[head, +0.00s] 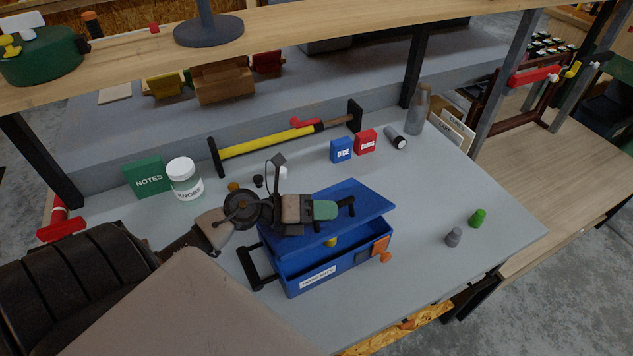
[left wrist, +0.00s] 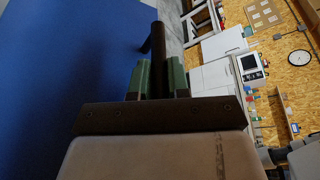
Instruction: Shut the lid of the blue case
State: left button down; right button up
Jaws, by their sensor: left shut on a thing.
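The blue case (head: 345,269) stands on the grey bench top with a white label and an orange latch (head: 381,246) on its front sides. Its blue lid (head: 361,197) is partly raised and tilted over the body, with a dark gap showing the inside. My left gripper (head: 338,208) lies over the lid, its green fingers shut on the black lid handle (head: 349,203). In the left wrist view the dark handle bar (left wrist: 157,50) sits between the green fingers, with the blue lid (left wrist: 60,60) at left. My right gripper is not in view.
A black side handle (head: 256,275) sticks out from the case. A white knobs jar (head: 184,180), green notes box (head: 148,178), and small blue (head: 341,150) and red (head: 365,142) boxes stand behind. Grey (head: 453,237) and green (head: 478,218) pieces stand right, with clear bench around them.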

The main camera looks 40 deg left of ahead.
aim_at(302, 240)
pick_arm(q)
jog(key=d+f, duration=0.1)
jog(key=s+f+m+y, duration=0.1)
jog(key=shift+d+f+m+p, duration=0.3)
jog(key=shift+d+p, duration=0.05)
jog(key=shift+d, duration=0.05)
jog(key=shift+s+d+f+m+y+p, duration=0.1)
jog(key=shift+d+f+m+y+p, duration=0.25)
jog(key=shift+f, duration=0.35)
jog(key=shift+s+d+f+m+y, duration=0.1)
jog(key=shift+d+f+m+y, duration=0.05)
jog(key=shift+f+m, duration=0.4)
jog(key=shift+f, duration=0.2)
jog(key=c, duration=1.1)
grip_release()
jog(key=b+v, duration=0.3)
jog(key=v, duration=0.6)
jog(key=shift+s+f, duration=0.1)
jog(key=shift+s, duration=0.05)
jog(key=shift+v, duration=0.8)
